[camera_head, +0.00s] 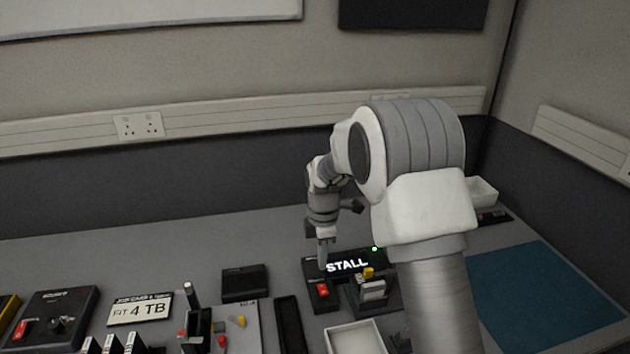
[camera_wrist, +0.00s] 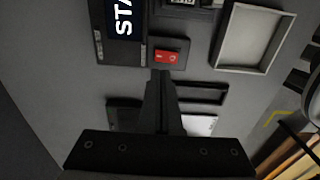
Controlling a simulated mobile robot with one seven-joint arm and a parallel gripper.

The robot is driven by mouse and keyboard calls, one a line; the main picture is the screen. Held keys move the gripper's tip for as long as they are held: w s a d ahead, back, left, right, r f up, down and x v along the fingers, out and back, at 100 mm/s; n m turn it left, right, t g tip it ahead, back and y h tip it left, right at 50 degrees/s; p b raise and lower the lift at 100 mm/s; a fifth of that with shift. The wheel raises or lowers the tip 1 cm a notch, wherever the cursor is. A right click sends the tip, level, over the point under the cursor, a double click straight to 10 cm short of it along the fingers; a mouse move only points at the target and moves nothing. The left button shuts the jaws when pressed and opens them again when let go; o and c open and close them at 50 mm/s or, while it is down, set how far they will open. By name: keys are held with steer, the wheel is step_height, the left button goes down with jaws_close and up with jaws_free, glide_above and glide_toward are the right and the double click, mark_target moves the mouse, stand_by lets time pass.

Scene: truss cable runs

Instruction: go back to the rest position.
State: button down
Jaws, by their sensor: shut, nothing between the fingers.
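My gripper (camera_head: 322,262) hangs fingers-down at the end of my arm in the head view, over the left part of the black unit with the lit STALL display (camera_head: 347,265). In the wrist view my gripper (camera_wrist: 160,78) shows its two fingers pressed together and nothing between them. A green light (camera_head: 374,249) is lit on the display unit.
A black box (camera_head: 244,283), a FIT 4 TB card (camera_head: 140,310) and a control box (camera_head: 55,318) stand left. A teal mat (camera_head: 545,295) lies clear at right. The wall (camera_head: 240,70) is behind.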

steer(key=s+d+r+m+t, duration=0.1)
steer(key=s+d+r+m, duration=0.3)
steer(key=r, duration=0.5)
steer(key=s+d+r+m+t, duration=0.1)
steer(key=s+d+r+m, duration=0.1)
steer(key=s+r+m, duration=0.35)
steer(key=s+d+r+m+t, duration=0.1)
steer(key=s+r+m, duration=0.3)
steer(key=s, duration=0.6)
steer(key=s+d+r+m+t, duration=0.2)
steer(key=s+m, duration=0.4)
steer(key=s, duration=0.3)
steer(key=shift+s+d+r+m+t, duration=0.3)
steer(key=shift+s+d+r+m, duration=0.1)
steer(key=shift+d+r, duration=0.5)
steer(key=shift+a, duration=0.1)
stand_by(0.4)
